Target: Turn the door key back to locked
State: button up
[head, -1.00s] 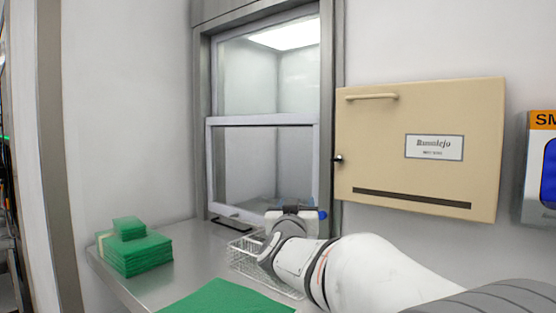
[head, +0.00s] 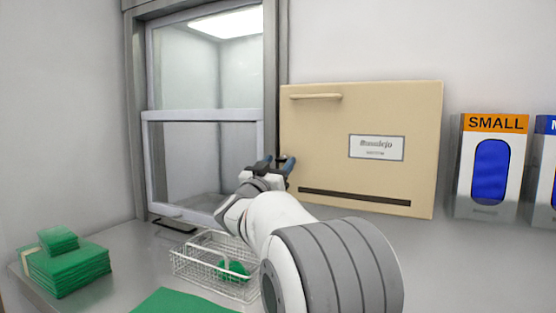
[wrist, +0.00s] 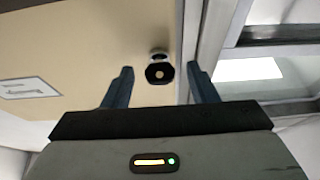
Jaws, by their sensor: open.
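The beige cabinet door (head: 410,115) hangs on the wall right of the pass-through window, with a bar handle, a name plate and a dark slot. A small round key or knob (wrist: 160,73) with a dark face and silver collar sticks out near the door's edge in the wrist view. Whether it is turned to locked cannot be told. My gripper (head: 277,163) is at the door's left edge and largely hides it in the head view. Its blue fingers are open, one on each side of the knob in the wrist view, with visible gaps and nothing held.
The sash window (head: 205,116) stands left of the door. Below, a wire basket (head: 190,262) holding something green stands on the metal counter, near a stack of green cloths (head: 68,267) and a green sheet (head: 180,303). Glove boxes (head: 487,185) hang at right.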

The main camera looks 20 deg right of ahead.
jog(key=shift+w+d, duration=0.1)
jog(key=shift+w, duration=0.05)
jog(key=shift+c, duration=0.4)
jog(key=c, duration=0.9)
